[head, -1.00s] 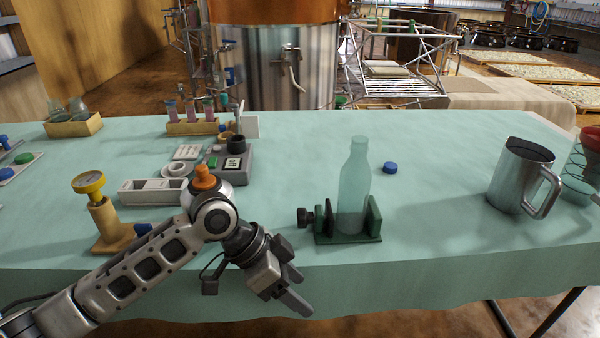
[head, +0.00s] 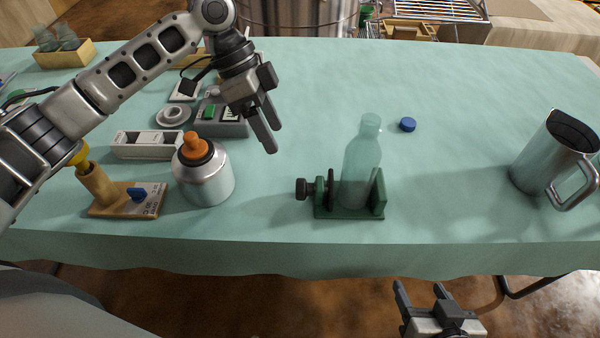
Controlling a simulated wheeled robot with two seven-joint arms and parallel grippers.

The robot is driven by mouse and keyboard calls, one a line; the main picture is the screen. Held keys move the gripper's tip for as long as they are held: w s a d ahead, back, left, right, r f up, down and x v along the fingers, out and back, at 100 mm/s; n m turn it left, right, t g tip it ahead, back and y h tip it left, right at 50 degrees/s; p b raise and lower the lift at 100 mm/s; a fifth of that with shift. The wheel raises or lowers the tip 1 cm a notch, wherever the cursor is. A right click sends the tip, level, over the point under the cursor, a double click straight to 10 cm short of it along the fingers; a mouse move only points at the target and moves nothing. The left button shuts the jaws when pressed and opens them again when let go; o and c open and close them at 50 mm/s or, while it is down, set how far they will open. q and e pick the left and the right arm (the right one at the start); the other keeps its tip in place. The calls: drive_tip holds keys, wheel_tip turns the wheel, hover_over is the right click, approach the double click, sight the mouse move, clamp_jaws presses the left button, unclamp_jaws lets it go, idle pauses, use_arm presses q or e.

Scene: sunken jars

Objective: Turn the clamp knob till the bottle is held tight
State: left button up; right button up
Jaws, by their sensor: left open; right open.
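The translucent teal bottle (head: 361,165) stands upright in the dark green clamp (head: 350,212) near the table's front edge. The black clamp knob (head: 302,188) sticks out on the clamp's left side. The movable jaw (head: 330,188) is on the bottle's left; I cannot tell whether it touches the glass. My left gripper (head: 270,139) is open and empty above the table, up and to the left of the knob. My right gripper (head: 418,292) is open and empty in front of the table edge, below and right of the clamp.
A blue cap (head: 407,125) lies behind the bottle. A metal jug (head: 555,158) stands at the right. A silver jar with an orange top (head: 204,172), a wooden stand (head: 110,200) and a white tray (head: 148,145) are at the left. The table (head: 455,190) is clear between clamp and jug.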

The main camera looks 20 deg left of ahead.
sight(297, 180)
use_arm(q)
drive_tip(key=x, duration=1.2)
drive_tip(key=shift+d+f, duration=0.2)
drive_tip(key=shift+f, duration=0.1)
drive_tip(key=c, duration=1)
